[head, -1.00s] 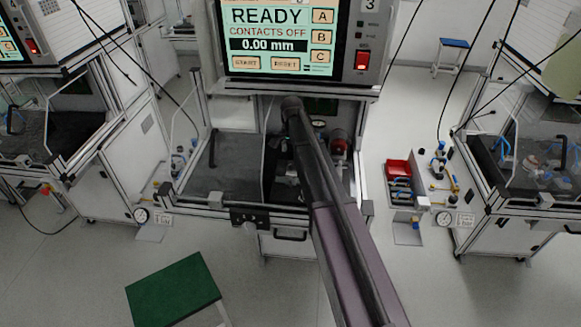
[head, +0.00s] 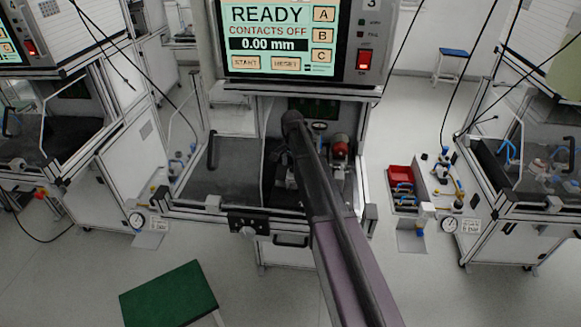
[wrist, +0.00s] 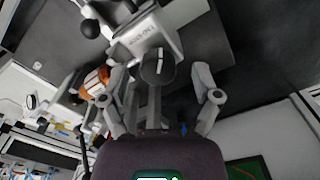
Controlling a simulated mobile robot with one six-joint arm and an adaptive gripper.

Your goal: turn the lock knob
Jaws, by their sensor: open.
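In the wrist view, a dark round knob (wrist: 159,68) with a pale pointer line shows near the middle, in front of a grey block (wrist: 146,36) with small lettering I cannot read. I take it to be the lock knob. My gripper (wrist: 160,84) is open, with one finger to the left of the knob and one to the right. I cannot tell how far the fingertips are from it in depth. In the head view my arm covers most of this spot, and the gripper and knob cannot be made out.
A copper-wound part (wrist: 96,80) lies left of my left finger; a red cylinder (head: 340,148) stands in the bench bay. A screen (head: 281,38) reading READY, CONTACTS OFF hangs above. A green-topped stool (head: 168,293) stands in front. A red bin (head: 401,175) is at the right.

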